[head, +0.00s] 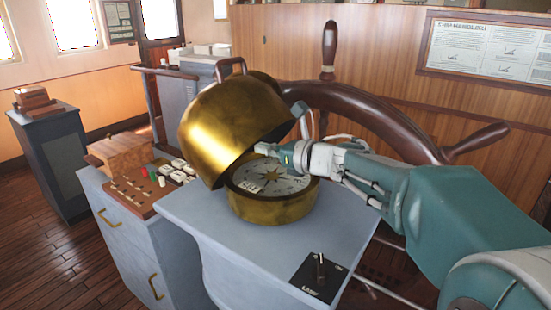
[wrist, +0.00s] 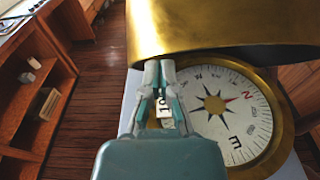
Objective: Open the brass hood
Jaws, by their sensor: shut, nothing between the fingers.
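The brass hood (head: 225,115) is a shiny gold dome with a handle on top. It stands tilted up over the compass (head: 268,185), so the dial shows beneath its raised rim. In the wrist view the hood (wrist: 215,22) fills the top, and the compass dial (wrist: 215,125) with its star and red pointer lies below right. My gripper (head: 268,150) is shut and empty, reaching in from the right under the hood's rim, above the dial. In the wrist view my gripper's fingers (wrist: 160,72) are close to the hood's lower rim; I cannot tell whether they touch it.
The compass sits on a grey pedestal (head: 195,215) with a black lamp switch (head: 318,275) at its front. A dark wooden ship's wheel (head: 375,108) stands behind my arm. A button console (head: 150,185) with a wooden box (head: 125,152) is on the left.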

